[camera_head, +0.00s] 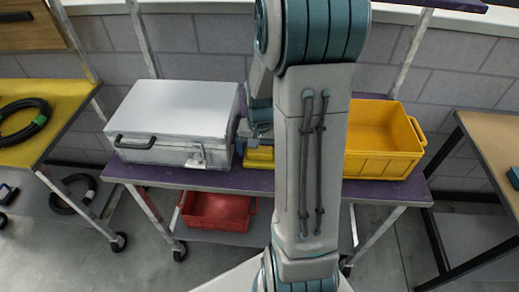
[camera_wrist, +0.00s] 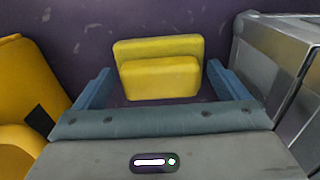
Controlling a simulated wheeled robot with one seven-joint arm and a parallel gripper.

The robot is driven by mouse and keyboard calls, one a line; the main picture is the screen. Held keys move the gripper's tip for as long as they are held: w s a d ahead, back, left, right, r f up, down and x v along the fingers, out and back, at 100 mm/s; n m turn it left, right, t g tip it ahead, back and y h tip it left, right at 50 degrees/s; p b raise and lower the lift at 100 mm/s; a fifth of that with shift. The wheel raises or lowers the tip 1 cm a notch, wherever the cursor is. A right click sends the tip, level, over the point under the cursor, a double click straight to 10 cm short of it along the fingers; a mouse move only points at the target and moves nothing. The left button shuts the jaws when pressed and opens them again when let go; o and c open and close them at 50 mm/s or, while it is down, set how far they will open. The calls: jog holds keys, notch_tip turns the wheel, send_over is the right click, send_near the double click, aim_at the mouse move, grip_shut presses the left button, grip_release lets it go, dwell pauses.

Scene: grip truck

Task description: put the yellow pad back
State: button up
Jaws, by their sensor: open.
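The yellow pad (camera_wrist: 160,75) is a small stepped yellow block on the purple shelf top (camera_wrist: 85,30). In the head view, part of the yellow pad (camera_head: 259,160) shows between the silver case and my arm, which hides the rest. My gripper (camera_wrist: 159,70) is open, with one blue finger on each side of the pad in the wrist view. Both fingers look apart from the pad, and nothing is held. In the head view my gripper (camera_head: 259,128) is mostly hidden behind my arm, just above the pad.
A silver case (camera_head: 175,110) stands left of the pad, close to my gripper. A yellow crate (camera_head: 385,165) stands on the right of the same cart. A red bin (camera_head: 220,212) is on the lower shelf. A yellow-topped table (camera_head: 50,100) with coiled cable stands left.

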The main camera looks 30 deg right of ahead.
aim_at(260, 150)
jog(key=shift+r, duration=0.1)
notch_tip(260, 150, up, 11)
jog(key=s+a+r+n+t, duration=0.1)
jog(key=s+a+r+n, duration=0.1)
jog(key=s+a, duration=0.4)
jog(key=s+a+r+n+t, duration=0.2)
jog(key=s+a+n, duration=0.2)
jog(key=s+a, duration=0.2)
jog(key=shift+s+r+n, duration=0.15)
jog(key=shift+r+n, duration=0.2)
jog(key=shift+n, duration=0.05)
